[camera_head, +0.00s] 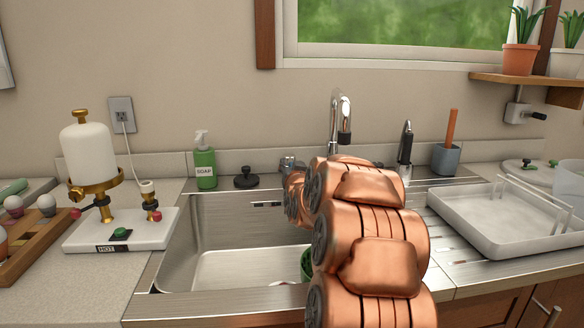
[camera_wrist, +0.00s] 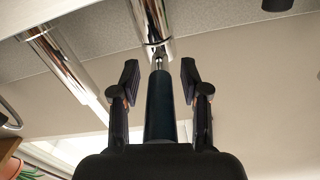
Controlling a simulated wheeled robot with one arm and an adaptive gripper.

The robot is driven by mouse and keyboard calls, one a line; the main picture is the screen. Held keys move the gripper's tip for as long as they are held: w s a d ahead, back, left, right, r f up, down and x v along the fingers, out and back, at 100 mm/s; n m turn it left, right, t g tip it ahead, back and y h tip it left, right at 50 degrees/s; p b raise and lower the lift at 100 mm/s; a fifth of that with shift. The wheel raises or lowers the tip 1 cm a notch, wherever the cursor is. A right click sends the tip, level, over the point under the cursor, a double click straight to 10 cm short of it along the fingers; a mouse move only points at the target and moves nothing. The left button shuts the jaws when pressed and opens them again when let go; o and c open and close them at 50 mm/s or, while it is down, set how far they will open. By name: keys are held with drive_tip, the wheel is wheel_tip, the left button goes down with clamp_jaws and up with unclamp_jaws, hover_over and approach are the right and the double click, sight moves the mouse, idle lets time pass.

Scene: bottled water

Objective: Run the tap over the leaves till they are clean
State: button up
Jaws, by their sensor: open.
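The chrome tap (camera_head: 340,118) rises behind the sink, its spout curving over the basin. No water shows at its outlet. A chrome valve body (camera_head: 288,163) stands left of it, partly behind my arm. In the wrist view this valve body (camera_wrist: 153,22) carries a thin stem and a dark lever (camera_wrist: 160,105). My gripper (camera_wrist: 160,78) is open, one finger on each side of the lever, with gaps showing. In the head view my gripper is hidden behind my arm. A green item (camera_head: 307,263) in the basin is mostly hidden by my arm; I cannot tell whether it is the leaves.
The steel sink (camera_head: 190,235) has free room at left. A green soap bottle (camera_head: 204,162) and a black stopper (camera_head: 246,179) stand behind it. A white tray (camera_head: 480,232) lies right; a brush holder (camera_head: 446,158) stands behind. A white dispenser (camera_head: 90,155) stands left.

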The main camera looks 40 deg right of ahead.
clamp_jaws()
idle(0.3)
idle(0.4)
